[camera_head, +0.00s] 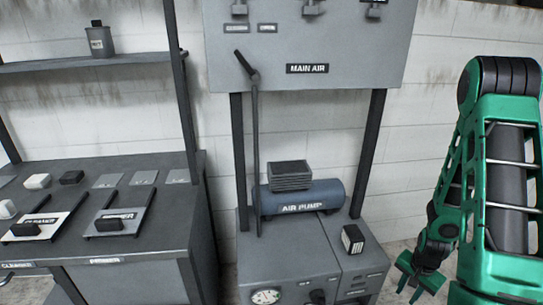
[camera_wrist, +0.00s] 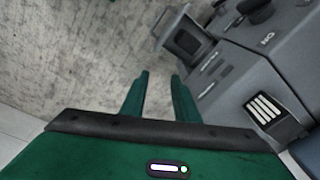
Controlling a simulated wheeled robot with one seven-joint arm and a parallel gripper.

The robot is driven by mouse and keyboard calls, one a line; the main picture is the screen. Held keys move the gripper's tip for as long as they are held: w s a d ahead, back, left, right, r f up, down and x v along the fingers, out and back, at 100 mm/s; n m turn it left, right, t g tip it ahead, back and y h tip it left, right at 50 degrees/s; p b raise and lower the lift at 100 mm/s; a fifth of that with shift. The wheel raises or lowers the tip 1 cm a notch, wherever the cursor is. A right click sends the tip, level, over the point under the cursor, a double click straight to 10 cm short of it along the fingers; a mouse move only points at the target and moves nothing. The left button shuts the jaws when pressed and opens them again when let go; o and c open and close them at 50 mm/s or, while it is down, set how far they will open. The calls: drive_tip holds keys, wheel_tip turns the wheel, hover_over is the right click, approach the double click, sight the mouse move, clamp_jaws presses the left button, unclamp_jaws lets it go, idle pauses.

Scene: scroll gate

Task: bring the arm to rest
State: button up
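My arm is green and black and stands at the right of the head view, bent with its forearm hanging down. My gripper (camera_head: 417,289) hangs low at the lower right, to the right of the grey cabinet and apart from it. In the wrist view its two green fingers (camera_wrist: 158,95) are spread with a gap between them. Nothing is between the fingers; bare floor shows past them.
A grey cabinet (camera_head: 285,262) carries a blue air pump (camera_head: 301,197) and a small dark block (camera_head: 352,239). A panel marked MAIN AIR (camera_head: 308,45) stands above. A workbench (camera_head: 130,225) is at left. Concrete floor (camera_wrist: 75,60) is clear below my gripper.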

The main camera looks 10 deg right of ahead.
wheel_tip(320, 180, up, 11)
drive_tip(key=s+n, duration=0.1)
drive_tip(key=n, duration=0.1)
drive_tip(key=s+a+r+n, duration=0.2)
drive_tip(key=s+a+r, duration=0.2)
drive_tip(key=s+r, duration=0.4)
drive_tip(key=s+a+r+n+g+y, duration=0.1)
drive_tip(key=s+a+r, duration=0.3)
drive_tip(key=s+r, duration=0.4)
wheel_tip(320, 180, up, 6)
drive_tip(key=shift+s+r+n, duration=0.2)
drive_tip(key=shift+s+n, duration=0.1)
drive_tip(key=shift+n, duration=0.1)
drive_tip(key=shift+a, duration=0.1)
drive_tip(key=shift+w+f, duration=0.25)
drive_tip(key=shift+w, duration=0.4)
